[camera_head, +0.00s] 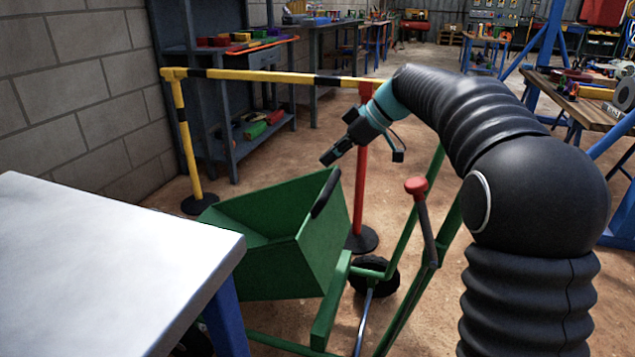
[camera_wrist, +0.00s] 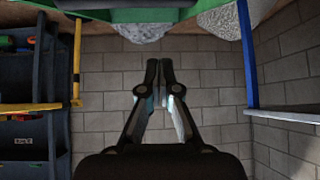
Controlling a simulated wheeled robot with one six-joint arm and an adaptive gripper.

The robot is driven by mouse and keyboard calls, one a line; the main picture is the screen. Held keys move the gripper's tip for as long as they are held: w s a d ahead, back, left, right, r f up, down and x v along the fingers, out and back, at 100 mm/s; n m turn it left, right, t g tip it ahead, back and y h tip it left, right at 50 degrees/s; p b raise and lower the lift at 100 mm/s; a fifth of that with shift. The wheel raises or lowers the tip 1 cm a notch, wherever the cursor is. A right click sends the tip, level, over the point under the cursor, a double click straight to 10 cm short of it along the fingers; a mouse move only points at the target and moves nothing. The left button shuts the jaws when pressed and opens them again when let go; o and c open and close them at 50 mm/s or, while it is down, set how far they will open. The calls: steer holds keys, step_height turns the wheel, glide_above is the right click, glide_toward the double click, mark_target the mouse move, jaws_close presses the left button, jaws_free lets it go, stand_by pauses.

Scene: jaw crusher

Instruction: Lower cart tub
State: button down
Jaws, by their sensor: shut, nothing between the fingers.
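The cart's green tub (camera_head: 290,262) sits tilted on its green frame (camera_head: 330,305) in the middle of the head view. A black handle (camera_head: 325,193) runs along the tub's upper right edge. A lever with a red knob (camera_head: 416,186) stands right of the tub on the cart. My gripper (camera_head: 331,157) is just above the tub's top corner near the handle, apart from it by a small gap. In the wrist view my gripper (camera_wrist: 159,66) has its fingers together and empty, and a green surface (camera_wrist: 130,15) shows along the top edge.
A white-topped table (camera_head: 90,270) with blue legs is close on the left. A yellow-black barrier (camera_head: 270,77) on posts, one red (camera_head: 361,170), stands behind the cart. Grey speckled heaps (camera_wrist: 145,32) show in the wrist view. A workbench (camera_head: 575,100) is at right.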

steer(key=s+a+n+g+h+p, duration=0.1)
steer(key=s+a+h+p, duration=0.25)
steer(key=a, duration=0.25)
steer(key=s+a+n+h+p, duration=0.2)
steer(key=a+p, duration=0.2)
steer(key=a, duration=0.2)
steer(key=s+a+n+g+h+p, duration=0.1)
steer(key=s+a+h+p, duration=0.25)
steer(key=a, duration=0.25)
steer(key=w+d+r+m+t+h, duration=0.1)
steer(key=w+d+m+t+h, duration=0.15)
steer(key=w+d, duration=0.25)
steer(key=d+f+b, duration=0.1)
steer(key=d+f, duration=0.6)
steer(key=f, duration=0.4)
steer(key=shift+w+h, duration=0.3)
steer(key=shift+h, duration=0.05)
steer(key=shift+g, duration=0.25)
